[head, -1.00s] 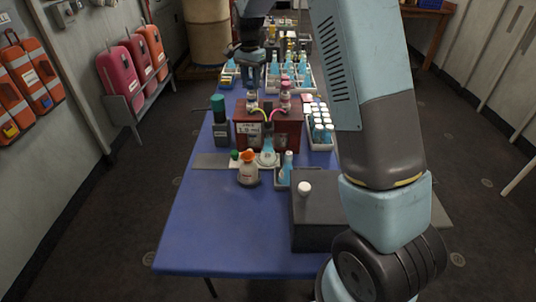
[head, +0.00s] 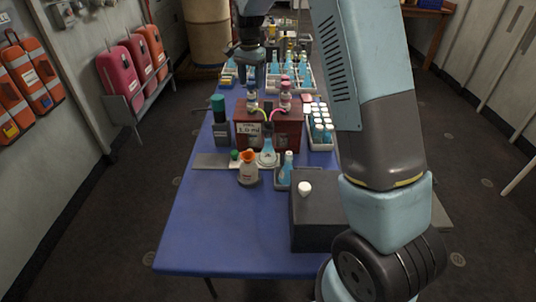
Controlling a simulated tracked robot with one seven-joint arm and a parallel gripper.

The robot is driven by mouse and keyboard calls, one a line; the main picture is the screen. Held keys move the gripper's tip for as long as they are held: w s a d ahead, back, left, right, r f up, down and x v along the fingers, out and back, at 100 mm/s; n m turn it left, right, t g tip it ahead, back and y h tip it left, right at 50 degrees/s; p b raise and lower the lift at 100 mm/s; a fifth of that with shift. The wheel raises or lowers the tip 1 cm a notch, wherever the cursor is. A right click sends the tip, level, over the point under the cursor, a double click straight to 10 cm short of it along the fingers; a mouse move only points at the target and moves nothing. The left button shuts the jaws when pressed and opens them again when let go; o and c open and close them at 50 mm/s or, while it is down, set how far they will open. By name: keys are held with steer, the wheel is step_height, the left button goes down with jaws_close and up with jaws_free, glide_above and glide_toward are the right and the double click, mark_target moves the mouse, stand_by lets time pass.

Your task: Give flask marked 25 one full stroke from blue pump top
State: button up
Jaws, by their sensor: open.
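My gripper (head: 251,78) is open, pointing down above the left pump bottle on the red-brown dispenser box (head: 284,131). The left pump top (head: 252,87) looks bluish and sits just below the fingers; I cannot tell whether they touch it. The right pump top (head: 285,85) is pink. A yellow-green tube and a pink tube curve down at the front of the box. A conical flask with pale blue contents (head: 268,156) stands in front of the box, under the tubes. No number is readable on it.
An orange-topped bottle (head: 248,167) and a blue bottle in a small tray (head: 287,168) stand in front. A teal-capped device (head: 219,120) is left; a vial rack (head: 320,126) is right. A dark box with white knob (head: 318,218) stands near right. The front-left table (head: 215,230) is clear.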

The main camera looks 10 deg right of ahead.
steer(key=shift+r, duration=3.3)
steer(key=shift+f, duration=0.1)
steer(key=shift+c, duration=0.2)
